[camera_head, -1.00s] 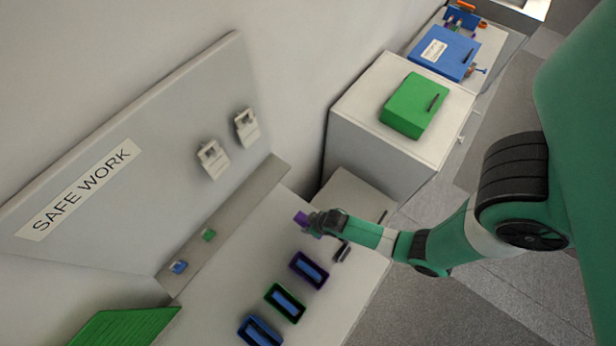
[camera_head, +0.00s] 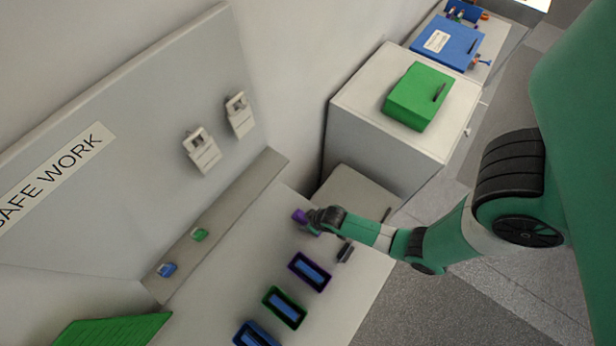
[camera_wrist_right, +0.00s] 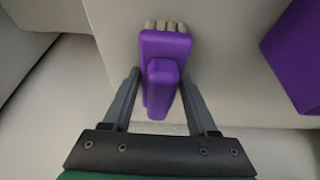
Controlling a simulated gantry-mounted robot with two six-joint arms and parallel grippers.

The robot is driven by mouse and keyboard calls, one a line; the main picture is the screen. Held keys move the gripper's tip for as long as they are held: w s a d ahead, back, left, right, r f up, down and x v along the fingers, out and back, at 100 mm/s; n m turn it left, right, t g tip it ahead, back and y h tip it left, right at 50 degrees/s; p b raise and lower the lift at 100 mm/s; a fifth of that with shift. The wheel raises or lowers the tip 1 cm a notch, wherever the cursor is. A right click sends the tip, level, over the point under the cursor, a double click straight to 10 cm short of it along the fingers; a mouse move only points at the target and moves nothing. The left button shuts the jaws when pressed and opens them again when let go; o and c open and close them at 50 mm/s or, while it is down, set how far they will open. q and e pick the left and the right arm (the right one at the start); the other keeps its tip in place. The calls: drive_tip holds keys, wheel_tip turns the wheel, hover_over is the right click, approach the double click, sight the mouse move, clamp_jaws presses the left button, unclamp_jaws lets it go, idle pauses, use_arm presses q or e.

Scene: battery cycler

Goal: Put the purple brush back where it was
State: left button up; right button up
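The purple brush (camera_head: 299,216) is at the tip of my right gripper (camera_head: 313,221), over the far part of the light worktop. In the right wrist view the purple brush (camera_wrist_right: 160,75), with pale bristles at its far end, lies between the two fingers of my right gripper (camera_wrist_right: 160,82). The fingers sit close against its sides, so the gripper looks shut on it. The grey ledge (camera_head: 238,200) along the board holds a green brush (camera_head: 199,235) and a blue brush (camera_head: 166,270); its far part is bare. My left gripper is not in view.
Purple (camera_head: 323,286), green (camera_head: 303,319) and blue-rimmed bins stand on the worktop (camera_head: 225,310). A purple bin (camera_wrist_right: 295,60) shows at the right wrist view's edge. A dark-handled item (camera_head: 345,250) is near my gripper. A white cabinet (camera_head: 370,130) carries a green case (camera_head: 415,98).

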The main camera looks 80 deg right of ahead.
drive_tip(key=shift+o, duration=1.4)
drive_tip(key=p+v, duration=0.8)
drive_tip(key=v, duration=0.4)
drive_tip(key=shift+r, duration=0.2)
